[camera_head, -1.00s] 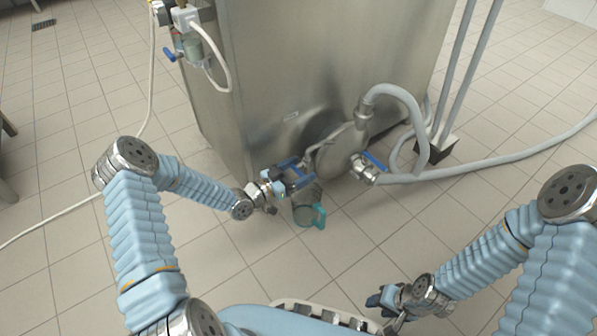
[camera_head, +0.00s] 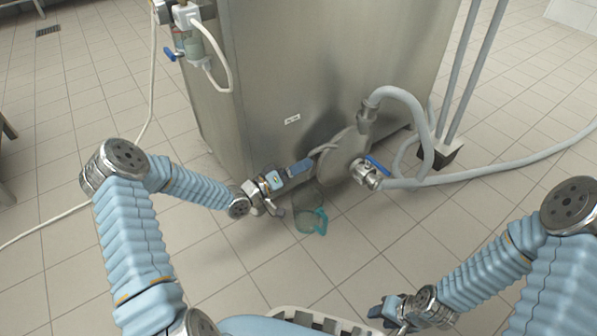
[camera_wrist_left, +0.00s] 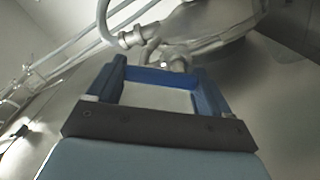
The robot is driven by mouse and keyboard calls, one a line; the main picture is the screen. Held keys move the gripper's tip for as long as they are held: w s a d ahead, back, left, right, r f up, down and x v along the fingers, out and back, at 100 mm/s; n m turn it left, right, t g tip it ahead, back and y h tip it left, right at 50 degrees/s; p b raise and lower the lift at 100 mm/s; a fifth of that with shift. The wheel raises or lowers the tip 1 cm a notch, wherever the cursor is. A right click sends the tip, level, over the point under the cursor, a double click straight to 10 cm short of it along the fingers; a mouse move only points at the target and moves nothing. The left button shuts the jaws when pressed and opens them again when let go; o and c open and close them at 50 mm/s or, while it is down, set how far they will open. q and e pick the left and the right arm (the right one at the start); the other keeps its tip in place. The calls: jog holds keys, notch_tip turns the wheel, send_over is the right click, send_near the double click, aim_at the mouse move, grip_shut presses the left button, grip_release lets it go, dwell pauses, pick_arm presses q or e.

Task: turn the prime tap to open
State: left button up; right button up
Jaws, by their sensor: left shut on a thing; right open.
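My left gripper (camera_head: 300,168) is at the front of the steel machine, just left of the round pump head and below a small white label. In the left wrist view its two fingers are shut on a blue tap handle (camera_wrist_left: 160,76) that spans between the fingertips. In the head view the gripper is seen nearly edge-on and largely hides the tap. A clear jug with a teal handle (camera_head: 320,222) stands on the floor below. My right gripper (camera_head: 390,309) is open and empty near the bottom edge, well away from the machine.
The round pump head (camera_head: 342,158) stands right of my left gripper. Another valve with a blue lever (camera_head: 376,164) and a grey hose (camera_head: 410,112) are further right. A small blue-handled tap (camera_head: 170,54) is at the upper left.

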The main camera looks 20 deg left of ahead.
pick_arm(q)
jog(key=n, duration=0.3)
jog(key=shift+w+a+n, duration=0.2)
jog(key=shift+a+n, duration=0.1)
jog(key=shift+w+a+f+n, duration=0.1)
jog(key=shift+a+n, duration=0.05)
jog(key=shift+n, duration=0.7)
jog(key=shift+w+a+n, duration=0.1)
jog(key=shift+n, duration=0.75)
jog(key=o, duration=0.9)
jog(key=shift+o, duration=0.2)
jog(key=shift+s, duration=0.1)
jog(key=p+v, duration=0.2)
jog(key=v, duration=1.1)
jog(key=shift+s+a, duration=0.25)
